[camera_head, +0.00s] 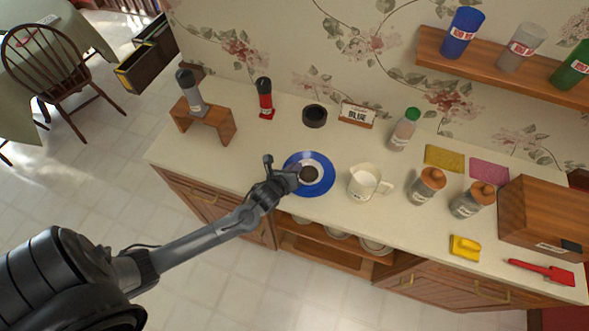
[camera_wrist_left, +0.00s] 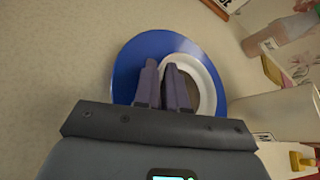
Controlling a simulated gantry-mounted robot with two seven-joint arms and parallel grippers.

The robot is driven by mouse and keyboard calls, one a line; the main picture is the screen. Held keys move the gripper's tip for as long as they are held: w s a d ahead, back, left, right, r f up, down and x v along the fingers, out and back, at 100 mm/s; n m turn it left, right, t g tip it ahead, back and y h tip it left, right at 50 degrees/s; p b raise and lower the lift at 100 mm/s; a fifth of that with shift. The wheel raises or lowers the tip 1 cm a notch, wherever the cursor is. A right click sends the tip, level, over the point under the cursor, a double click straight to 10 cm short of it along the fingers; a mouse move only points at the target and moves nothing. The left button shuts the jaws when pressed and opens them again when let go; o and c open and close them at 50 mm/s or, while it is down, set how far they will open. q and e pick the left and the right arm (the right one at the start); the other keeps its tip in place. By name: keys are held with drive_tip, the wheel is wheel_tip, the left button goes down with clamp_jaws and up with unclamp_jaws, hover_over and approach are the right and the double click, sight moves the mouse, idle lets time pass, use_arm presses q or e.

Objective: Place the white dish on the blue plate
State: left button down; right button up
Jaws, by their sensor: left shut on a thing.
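The blue plate (camera_head: 326,187) lies on the counter near its front edge, left of a white mug. The white dish (camera_head: 317,162), with a dark round middle, is over the plate, inside its blue rim. My left gripper (camera_head: 292,173) reaches in from the left and is shut on the dish's near-left rim. In the left wrist view the fingers (camera_wrist_left: 161,66) pinch the edge of the white dish (camera_wrist_left: 208,78), over the blue plate (camera_wrist_left: 150,46). I cannot tell whether the dish touches the plate. My right gripper is out of view.
The white mug (camera_head: 363,183) stands close right of the plate. Two jars with orange lids (camera_head: 427,185) (camera_head: 473,199) and a wooden box (camera_head: 545,215) stand farther right. A black bowl (camera_head: 314,116) and a small sign (camera_head: 357,114) are behind.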

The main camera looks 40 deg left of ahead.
use_arm(q)
drive_tip(key=shift+f, duration=0.2)
drive_tip(key=shift+f, duration=0.1)
drive_tip(key=c, duration=1.2)
unclamp_jaws()
drive_tip(key=shift+f, duration=0.1)
